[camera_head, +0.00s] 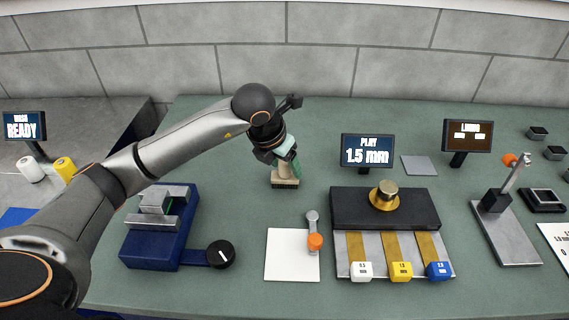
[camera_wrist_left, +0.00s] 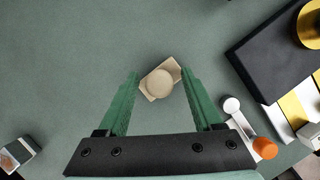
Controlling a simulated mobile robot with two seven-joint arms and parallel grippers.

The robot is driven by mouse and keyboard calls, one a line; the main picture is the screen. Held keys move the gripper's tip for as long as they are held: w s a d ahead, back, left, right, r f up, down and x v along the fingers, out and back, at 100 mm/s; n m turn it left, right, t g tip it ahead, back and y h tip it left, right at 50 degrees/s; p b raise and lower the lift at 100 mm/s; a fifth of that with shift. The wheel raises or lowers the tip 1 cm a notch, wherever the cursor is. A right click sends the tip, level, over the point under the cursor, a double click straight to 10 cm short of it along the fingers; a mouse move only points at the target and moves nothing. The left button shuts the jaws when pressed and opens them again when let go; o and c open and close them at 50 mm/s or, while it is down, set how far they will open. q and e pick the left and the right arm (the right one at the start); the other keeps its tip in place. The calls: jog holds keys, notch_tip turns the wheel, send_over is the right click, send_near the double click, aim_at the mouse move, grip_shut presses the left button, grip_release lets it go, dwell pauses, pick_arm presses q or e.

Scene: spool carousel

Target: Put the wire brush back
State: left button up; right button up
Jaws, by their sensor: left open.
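The wire brush (camera_head: 285,181) stands upright on the green bench top, a beige block with dark bristles at its foot. In the left wrist view the brush (camera_wrist_left: 160,83) shows from above as a beige block with a round knob. My left gripper (camera_head: 288,163) is over the brush, pointing down. In the left wrist view its green fingers (camera_wrist_left: 161,76) are apart, with the brush between their tips; I cannot tell whether they touch it. The gripper hides the top of the brush in the head view. My right gripper is not in view.
A white square plate (camera_head: 284,268) and an orange-knobbed lever (camera_head: 315,241) are in front of the brush. A blue vise-like fixture (camera_head: 160,241) stands left, a black carousel block (camera_head: 350,209) right. A thin grey square (camera_head: 419,166) lies behind it. Bench behind the brush is clear.

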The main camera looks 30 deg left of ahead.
pick_arm(q)
jog(key=shift+r, duration=0.45)
jog(key=v, duration=1.1)
jog(key=shift+s+r, duration=0.15)
jog(key=shift+r, duration=0.1)
jog(key=shift+f, duration=0.1)
